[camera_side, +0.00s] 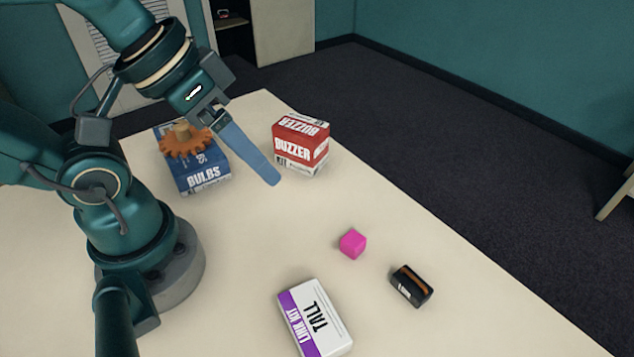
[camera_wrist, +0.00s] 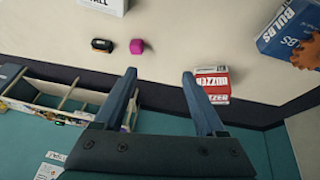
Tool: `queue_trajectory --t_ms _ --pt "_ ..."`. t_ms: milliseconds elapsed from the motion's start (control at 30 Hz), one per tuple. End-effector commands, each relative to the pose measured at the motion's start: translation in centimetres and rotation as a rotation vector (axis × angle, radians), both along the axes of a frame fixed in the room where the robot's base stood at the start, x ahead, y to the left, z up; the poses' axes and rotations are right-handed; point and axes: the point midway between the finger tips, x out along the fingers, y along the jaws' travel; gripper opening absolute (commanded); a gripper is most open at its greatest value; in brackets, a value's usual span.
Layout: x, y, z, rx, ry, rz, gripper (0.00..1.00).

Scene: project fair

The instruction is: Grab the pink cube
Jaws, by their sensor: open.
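The pink cube (camera_side: 352,243) lies on the pale table in the side view, between the red buzzer box and a small black box. It also shows in the wrist view (camera_wrist: 137,46), ahead of and left of the fingers. My gripper (camera_side: 262,170) hangs above the table in the side view, up and left of the cube and near the red box. In the wrist view my gripper (camera_wrist: 159,75) has its two blue fingers spread apart with nothing between them. The cube is clear of the fingers.
The red buzzer box (camera_side: 300,146) stands close to my gripper. A blue bulbs box (camera_side: 203,170) with an orange gear (camera_side: 187,145) on it is behind. A small black box (camera_side: 411,286) and a white-and-purple box (camera_side: 315,318) stand nearer the front. Bare table (camera_side: 240,235) surrounds the cube.

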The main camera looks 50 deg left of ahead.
Motion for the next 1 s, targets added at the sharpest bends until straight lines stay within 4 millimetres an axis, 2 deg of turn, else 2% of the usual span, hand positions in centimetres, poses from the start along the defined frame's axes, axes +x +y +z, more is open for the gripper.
queue_trajectory --t_ms 100,267,500,767,900,1000 --pt "0.0 -2.4 -0.5 -0.154 0.136 0.037 0.72" --pt "0.6 -4.9 -1.0 -0.358 0.329 0.123 0.72" --pt "3.6 -7.5 -2.1 -0.692 0.624 0.348 0.72" --pt "8.1 -7.4 -5.0 -1.014 0.878 0.672 0.72" --pt "10.1 -6.3 -7.9 -1.157 0.992 0.874 0.72" --pt "10.8 -5.4 -10.3 -1.235 1.064 1.015 0.72"
